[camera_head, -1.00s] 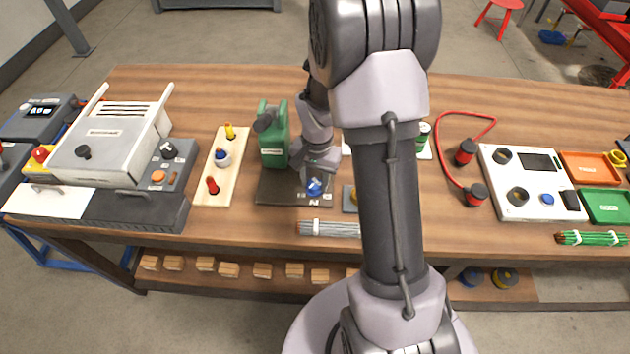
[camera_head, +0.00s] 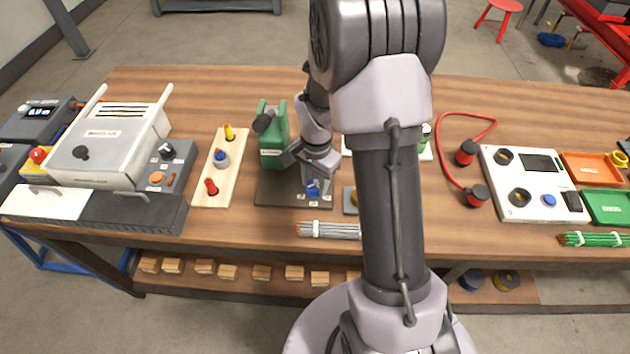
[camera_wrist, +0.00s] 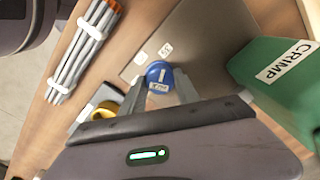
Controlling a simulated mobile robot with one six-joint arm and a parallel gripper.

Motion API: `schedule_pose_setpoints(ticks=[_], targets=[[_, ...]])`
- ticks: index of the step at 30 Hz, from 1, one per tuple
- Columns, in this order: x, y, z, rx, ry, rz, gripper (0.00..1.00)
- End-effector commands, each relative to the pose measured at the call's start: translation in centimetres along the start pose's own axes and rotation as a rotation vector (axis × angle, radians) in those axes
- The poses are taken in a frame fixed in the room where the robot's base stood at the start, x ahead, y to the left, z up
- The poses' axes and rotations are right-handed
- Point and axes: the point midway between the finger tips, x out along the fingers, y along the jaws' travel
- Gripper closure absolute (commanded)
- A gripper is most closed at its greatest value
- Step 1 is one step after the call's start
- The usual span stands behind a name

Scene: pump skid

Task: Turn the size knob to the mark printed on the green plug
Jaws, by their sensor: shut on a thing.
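The blue knob (camera_head: 313,188) sits on the dark base plate (camera_head: 265,200) of the green crimp press (camera_head: 272,150). In the wrist view the knob (camera_wrist: 156,72) has a white line on its top and small white labels beside it, too small to read surely. My gripper (camera_wrist: 160,86) has its fingers on either side of the knob and is shut on it. The press, labelled CRIMP, stands at the right in the wrist view (camera_wrist: 283,75). A green-topped item (camera_head: 427,142) shows beside my arm, mostly hidden; I cannot tell whether it is the green plug, and no mark on it is readable.
A bundle of grey wires (camera_head: 328,230) lies in front of the press. A yellow ring-shaped part (camera_wrist: 133,100) is close to my gripper. A wooden board with coloured parts (camera_head: 205,185) stands left of the press. A white panel (camera_head: 500,205) and trays are to the right.

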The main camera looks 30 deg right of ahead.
Motion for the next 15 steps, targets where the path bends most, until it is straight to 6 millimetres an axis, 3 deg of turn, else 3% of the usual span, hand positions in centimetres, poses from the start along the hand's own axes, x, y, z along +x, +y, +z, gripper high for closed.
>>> schedule_pose_setpoints(ticks=[4, 5, 8, 15], targets=[[-0.04, -0.03, -0.01, 0.002, 0.0, -0.001, 1.0], [-0.04, -0.03, -0.01, 0.002, 0.0, -0.001, 0.61], [-0.03, -0.02, -0.01, 0.001, 0.0, -0.001, 0.41], [-0.01, -0.01, 0.0, 0.0, 0.0, 0.0, 0.41]])
